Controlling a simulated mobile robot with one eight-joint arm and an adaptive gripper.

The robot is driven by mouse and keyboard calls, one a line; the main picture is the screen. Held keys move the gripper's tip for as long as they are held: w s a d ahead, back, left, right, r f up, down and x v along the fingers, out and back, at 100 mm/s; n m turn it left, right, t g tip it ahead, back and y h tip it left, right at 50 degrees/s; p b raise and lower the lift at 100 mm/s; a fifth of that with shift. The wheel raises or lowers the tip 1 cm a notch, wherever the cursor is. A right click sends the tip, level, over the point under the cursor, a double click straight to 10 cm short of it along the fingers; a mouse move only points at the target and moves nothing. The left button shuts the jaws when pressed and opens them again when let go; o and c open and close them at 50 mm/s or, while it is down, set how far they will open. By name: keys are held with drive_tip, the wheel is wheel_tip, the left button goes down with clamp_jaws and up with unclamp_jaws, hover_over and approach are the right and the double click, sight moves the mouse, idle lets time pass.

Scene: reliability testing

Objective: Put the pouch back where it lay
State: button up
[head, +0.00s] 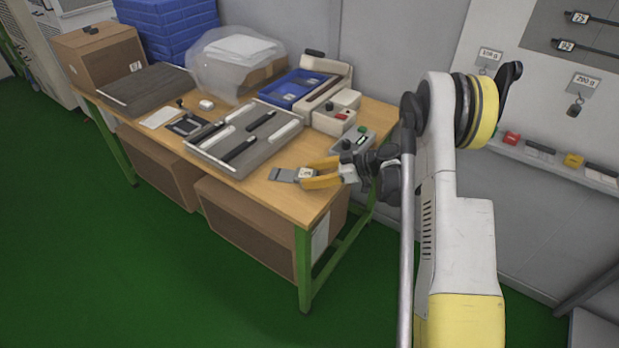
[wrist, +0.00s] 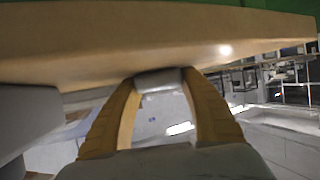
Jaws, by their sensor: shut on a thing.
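My gripper (head: 303,174) reaches in from the right over the front right part of the wooden table. Its two yellow fingers are shut on a small flat grey pouch (head: 283,175), which sticks out to the left of the fingertips. A small white patch shows between the fingers. In the wrist view, my gripper (wrist: 160,84) has the grey pouch (wrist: 159,79) between its fingertips, close to the table (wrist: 120,45). I cannot tell whether the pouch touches the tabletop.
A grey tray (head: 240,172) with black and white bars lies left of my gripper. A grey control box (head: 352,141) stands just behind it. A blue tray (head: 291,88) and a clear bag (head: 212,78) are farther back. Bare wood shows around the front right corner.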

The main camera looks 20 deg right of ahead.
drive_tip(key=o, duration=0.8)
drive_tip(key=shift+f, duration=0.15)
drive_tip(key=o, duration=0.4)
drive_tip(key=shift+r, duration=0.2)
